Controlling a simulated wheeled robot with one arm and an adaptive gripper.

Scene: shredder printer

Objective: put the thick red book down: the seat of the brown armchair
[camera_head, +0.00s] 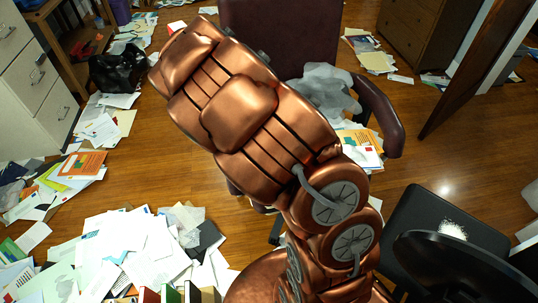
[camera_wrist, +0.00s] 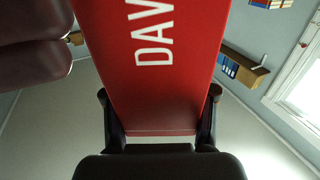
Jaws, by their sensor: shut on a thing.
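The thick red book (camera_wrist: 155,80) fills the middle of the wrist view, with large white letters "DAV" on its cover. My gripper (camera_wrist: 159,115) is shut on its near end, one dark finger on each side. In the head view my copper arm hides the gripper and most or all of the book. The brown armchair (camera_head: 285,30) stands behind my arm, its dark backrest and right armrest (camera_head: 382,115) showing. Most of its seat is hidden by my arm. A grey crumpled thing (camera_head: 325,85) lies by the backrest and armrest, and papers (camera_head: 360,145) show below it.
Loose papers (camera_head: 120,245) cover much of the floor at the left and front. A black bag (camera_head: 117,68) and white drawers (camera_head: 30,80) stand at the left. A black chair (camera_head: 430,225) is at the right. Bare wooden floor shows right of the armchair.

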